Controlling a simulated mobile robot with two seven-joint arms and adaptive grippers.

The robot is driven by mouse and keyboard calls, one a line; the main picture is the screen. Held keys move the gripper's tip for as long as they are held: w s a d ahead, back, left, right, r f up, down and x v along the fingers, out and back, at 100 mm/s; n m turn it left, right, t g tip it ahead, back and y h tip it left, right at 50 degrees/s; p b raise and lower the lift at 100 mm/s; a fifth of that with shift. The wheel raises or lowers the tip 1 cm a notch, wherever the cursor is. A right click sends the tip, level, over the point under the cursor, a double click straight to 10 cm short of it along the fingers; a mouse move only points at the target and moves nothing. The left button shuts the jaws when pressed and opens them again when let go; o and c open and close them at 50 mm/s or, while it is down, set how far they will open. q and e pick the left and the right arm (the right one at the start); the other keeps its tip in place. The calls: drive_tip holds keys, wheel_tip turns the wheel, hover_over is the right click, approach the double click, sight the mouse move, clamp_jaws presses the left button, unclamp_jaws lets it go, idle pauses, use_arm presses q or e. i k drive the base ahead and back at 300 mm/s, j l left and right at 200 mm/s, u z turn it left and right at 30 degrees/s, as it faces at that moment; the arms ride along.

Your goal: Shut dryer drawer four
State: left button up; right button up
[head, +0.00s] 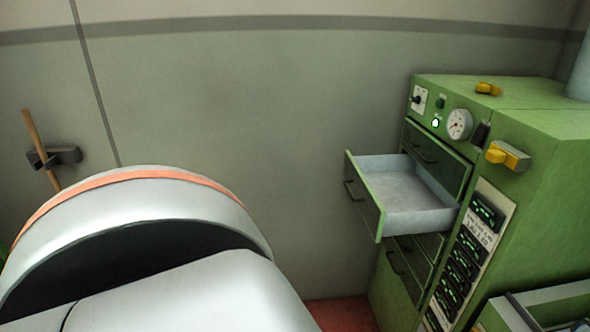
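The green dryer (545,160) stands at the right, with a column of drawers on its front. One drawer (367,200) is pulled far out. It has a green front with a dark handle, pale grey walls, and its visible inside is empty. A shut drawer (448,166) is right above it, and more drawers (408,272) are below, partly hidden by the open one. I cannot read any number that tells which drawer is four. Neither of my grippers is in view; a large white link of mine with an orange band fills the lower left.
A gauge (459,124) and switches are above the drawers. A panel of green-lit displays (468,262) runs beside them. Yellow-and-grey fittings (507,156) are on the dryer. A grey open-topped container (540,298) is at lower right. The space left of the open drawer is clear to the wall.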

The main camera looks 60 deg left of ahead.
sight(395, 195)
drive_tip(key=u, duration=1.45)
